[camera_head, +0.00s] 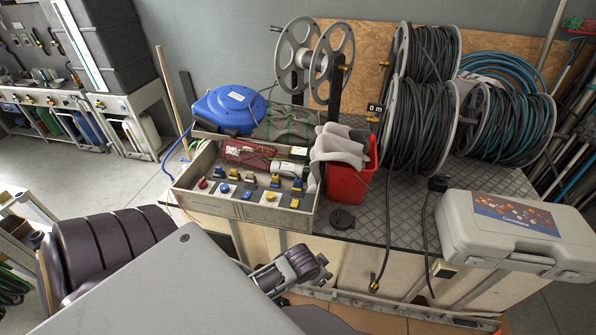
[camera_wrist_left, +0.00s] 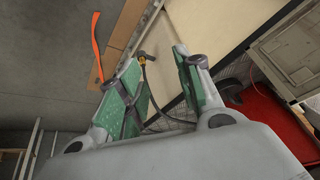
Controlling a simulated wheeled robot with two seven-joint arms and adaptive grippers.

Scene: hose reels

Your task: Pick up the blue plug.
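Several small plugs or sockets in blue, yellow and red stand in a light box on the workbench in the head view. One blue piece, perhaps the blue plug (camera_head: 224,188), is near the box's left front. Another blue piece (camera_head: 247,195) is to its right. I cannot tell which is the plug. My left gripper (camera_head: 292,270) is below and in front of the box, apart from it. In the left wrist view its green-padded fingers (camera_wrist_left: 160,82) are spread with nothing held. No blue plug shows there. My right gripper is out of view.
The box (camera_head: 258,214) sits at the bench's front left. A red bin (camera_head: 348,184) stands right of it, a blue reel (camera_head: 230,108) behind. Cable drums (camera_head: 418,120) and a grey case (camera_head: 515,235) fill the right. Cables hang over the front edge (camera_head: 384,255).

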